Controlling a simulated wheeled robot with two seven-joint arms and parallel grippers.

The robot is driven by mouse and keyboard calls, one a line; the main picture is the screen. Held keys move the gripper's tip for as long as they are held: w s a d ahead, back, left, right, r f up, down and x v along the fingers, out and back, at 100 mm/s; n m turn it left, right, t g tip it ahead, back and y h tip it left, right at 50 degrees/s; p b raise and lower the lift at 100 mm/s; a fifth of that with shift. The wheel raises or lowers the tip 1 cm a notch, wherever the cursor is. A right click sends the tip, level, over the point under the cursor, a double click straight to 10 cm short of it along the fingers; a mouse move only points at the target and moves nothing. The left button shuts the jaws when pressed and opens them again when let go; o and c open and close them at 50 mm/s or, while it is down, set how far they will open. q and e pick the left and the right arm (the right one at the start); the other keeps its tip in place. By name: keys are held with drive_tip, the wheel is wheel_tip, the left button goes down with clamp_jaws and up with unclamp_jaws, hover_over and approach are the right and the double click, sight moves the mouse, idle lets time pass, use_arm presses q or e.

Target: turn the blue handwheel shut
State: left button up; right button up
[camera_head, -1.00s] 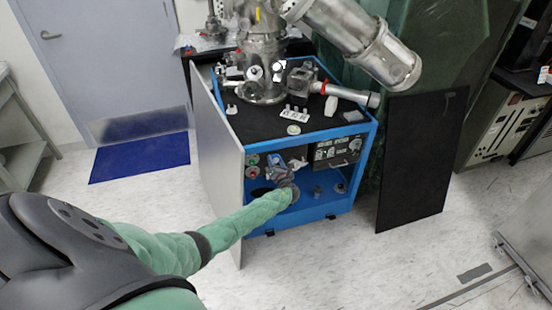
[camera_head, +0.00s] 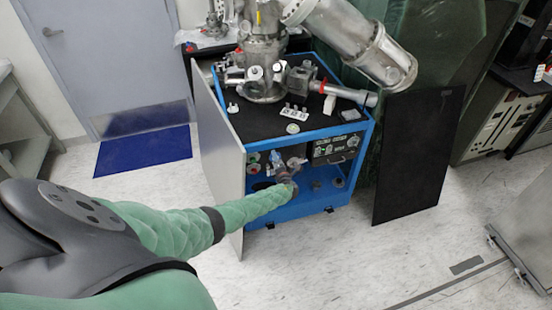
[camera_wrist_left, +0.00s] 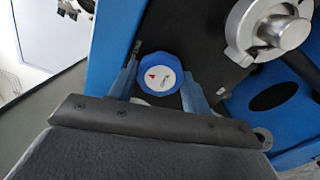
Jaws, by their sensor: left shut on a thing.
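The blue handwheel (camera_wrist_left: 159,75) shows in the left wrist view as a round knob with a white face, a small red mark and dark lettering. My left gripper (camera_wrist_left: 160,84) has one finger on each side of the knob and is shut on it. In the head view my left arm reaches into the lower bay of the blue cabinet, and my left gripper (camera_head: 284,168) is small there. The handwheel cannot be made out clearly in that view. My right gripper is not in view.
The blue cabinet (camera_head: 340,133) carries metal vacuum parts on its black top. A grey side panel (camera_head: 217,150) stands at its left, close to my arm. A black panel (camera_head: 420,155) stands at its right. A metal flange part (camera_wrist_left: 285,32) is right of the knob.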

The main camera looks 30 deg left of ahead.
use_arm(q)
drive_tip(key=shift+s+f, duration=0.1)
drive_tip(key=shift+f, duration=0.1)
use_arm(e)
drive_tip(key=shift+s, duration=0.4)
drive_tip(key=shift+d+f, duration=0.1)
use_arm(q)
drive_tip(key=o, duration=1)
drive_tip(key=shift+c, duration=0.2)
drive_tip(key=shift+r, duration=0.15)
drive_tip(key=shift+r, duration=0.1)
